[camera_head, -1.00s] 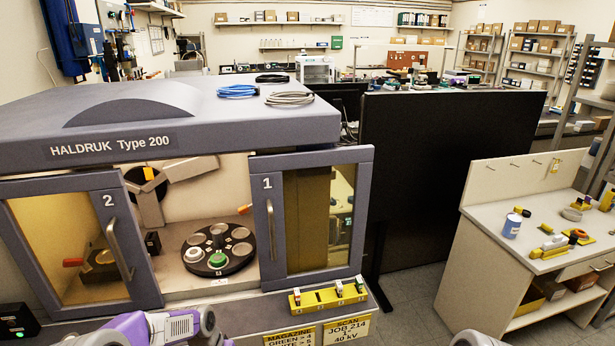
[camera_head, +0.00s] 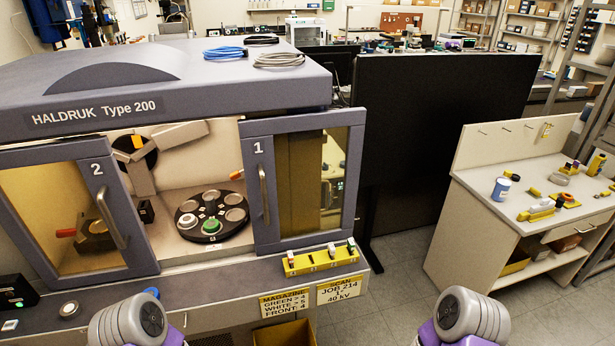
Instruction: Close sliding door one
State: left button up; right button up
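Sliding door one (camera_head: 304,187), a grey-framed glass panel marked "1" with a vertical bar handle (camera_head: 264,194) on its left side, stands at the right of the HALDRUK cabinet (camera_head: 190,93). Sliding door two (camera_head: 84,215), marked "2", stands at the left with its own handle (camera_head: 110,220). Between them the front is open and shows a black round carousel (camera_head: 212,215) with a green piece and a white piece in it. Parts of my two arms show at the bottom edge. Neither gripper's fingers are in view.
A yellow rack (camera_head: 320,262) with small vials sits on the ledge below door one. An open box (camera_head: 284,334) is under the ledge. A black partition (camera_head: 430,150) stands right of the cabinet. A bench (camera_head: 510,210) with small items is at the right.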

aim_at(256, 133)
jog(key=u, duration=0.25)
jog(key=k, duration=0.3)
jog(key=z, duration=1)
jog(key=i, duration=0.8)
jog(key=u, duration=0.05)
